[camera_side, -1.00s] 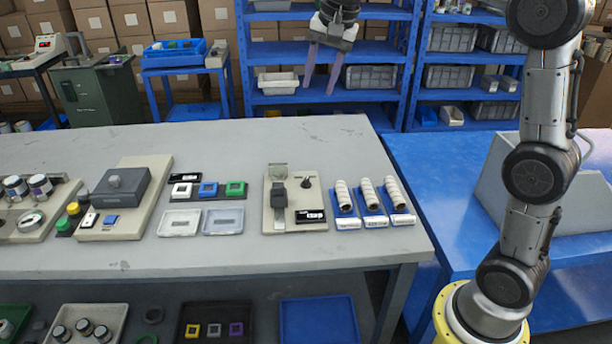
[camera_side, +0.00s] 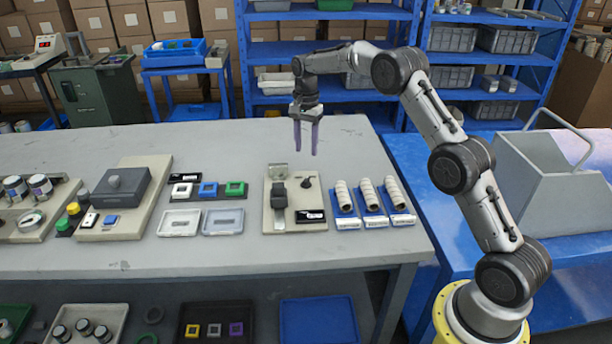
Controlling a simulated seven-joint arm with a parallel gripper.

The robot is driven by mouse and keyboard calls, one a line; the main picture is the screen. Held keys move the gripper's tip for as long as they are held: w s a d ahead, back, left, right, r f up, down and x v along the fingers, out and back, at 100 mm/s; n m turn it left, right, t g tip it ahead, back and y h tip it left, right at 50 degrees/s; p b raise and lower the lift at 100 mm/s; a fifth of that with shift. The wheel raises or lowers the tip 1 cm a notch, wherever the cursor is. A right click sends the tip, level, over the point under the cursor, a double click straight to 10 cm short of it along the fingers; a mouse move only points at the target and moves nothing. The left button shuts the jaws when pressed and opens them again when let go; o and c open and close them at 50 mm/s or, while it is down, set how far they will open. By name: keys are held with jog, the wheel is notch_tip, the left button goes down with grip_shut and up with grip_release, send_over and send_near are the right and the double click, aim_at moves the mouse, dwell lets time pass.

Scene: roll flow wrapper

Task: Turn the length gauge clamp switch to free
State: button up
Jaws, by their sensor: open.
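The length gauge (camera_side: 272,216) is a beige plate on the grey table, with a dark slider block on a metal rail at its left side. The clamp switch (camera_side: 306,183) is a small black knob at the upper right of the plate. A small black label (camera_side: 310,216) with white marks lies at the plate's lower right; I cannot read it. My gripper (camera_side: 306,152) points down above the back of the gauge, its two purple fingers apart and empty. It is clear of the knob, which shows in full.
Right beside the gauge are several white rolls on blue holders (camera_side: 346,221). To the left are clear trays (camera_side: 180,224) and a row of small coloured frames (camera_side: 207,189). The grey table (camera_side: 230,256) is bare in front and behind.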

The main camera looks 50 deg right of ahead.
aim_at(306, 179)
notch_tip(306, 179, down, 11)
jog(key=shift+r, duration=0.2)
jog(key=shift+c, duration=0.2)
grip_shut()
